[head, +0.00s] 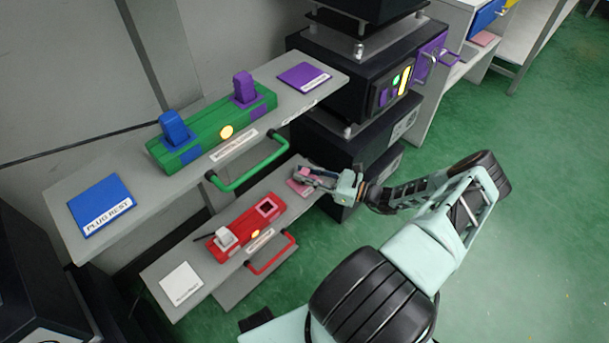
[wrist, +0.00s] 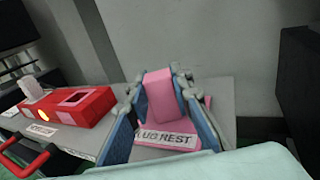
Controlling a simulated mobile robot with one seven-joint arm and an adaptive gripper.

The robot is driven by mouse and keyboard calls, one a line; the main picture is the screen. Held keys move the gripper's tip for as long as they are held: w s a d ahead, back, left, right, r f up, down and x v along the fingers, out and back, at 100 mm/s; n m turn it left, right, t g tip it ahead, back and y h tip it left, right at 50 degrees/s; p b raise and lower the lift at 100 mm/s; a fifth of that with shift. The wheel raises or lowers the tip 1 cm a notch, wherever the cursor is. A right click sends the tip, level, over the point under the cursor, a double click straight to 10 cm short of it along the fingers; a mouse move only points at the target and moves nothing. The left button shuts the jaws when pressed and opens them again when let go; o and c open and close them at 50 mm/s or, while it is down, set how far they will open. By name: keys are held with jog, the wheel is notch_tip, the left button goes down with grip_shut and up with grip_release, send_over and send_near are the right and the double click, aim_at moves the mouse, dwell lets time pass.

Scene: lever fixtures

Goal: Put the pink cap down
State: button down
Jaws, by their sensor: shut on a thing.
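The pink cap (wrist: 159,92) is an upright pink block between the two fingers of my gripper (wrist: 160,100), which is shut on it. In the head view my gripper (head: 312,178) reaches over the right end of the lower shelf. The pink pad (head: 296,188) lies there under my gripper. In the wrist view the pad (wrist: 206,103) shows around and below the cap, with a white label that reads in part "UG REST". I cannot tell whether the cap touches the pad.
On the lower shelf (head: 217,287), a red fixture (head: 245,231) has a white plug (head: 224,238) and an empty square socket. A white pad (head: 181,283) lies at its left. The upper shelf holds a green fixture (head: 212,130). A black stacked cabinet (head: 340,70) stands close behind my gripper.

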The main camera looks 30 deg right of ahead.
jog(key=shift+f, duration=0.2)
jog(key=c, duration=1.7)
grip_release()
jog(key=shift+r, duration=0.1)
jog(key=shift+r, duration=0.15)
jog(key=shift+s+d, duration=0.15)
jog(key=shift+d, duration=0.05)
jog(key=v, duration=1.1)
jog(key=shift+s+d+p, duration=0.2)
jog(key=shift+d+p, duration=0.05)
jog(key=shift+p, duration=0.05)
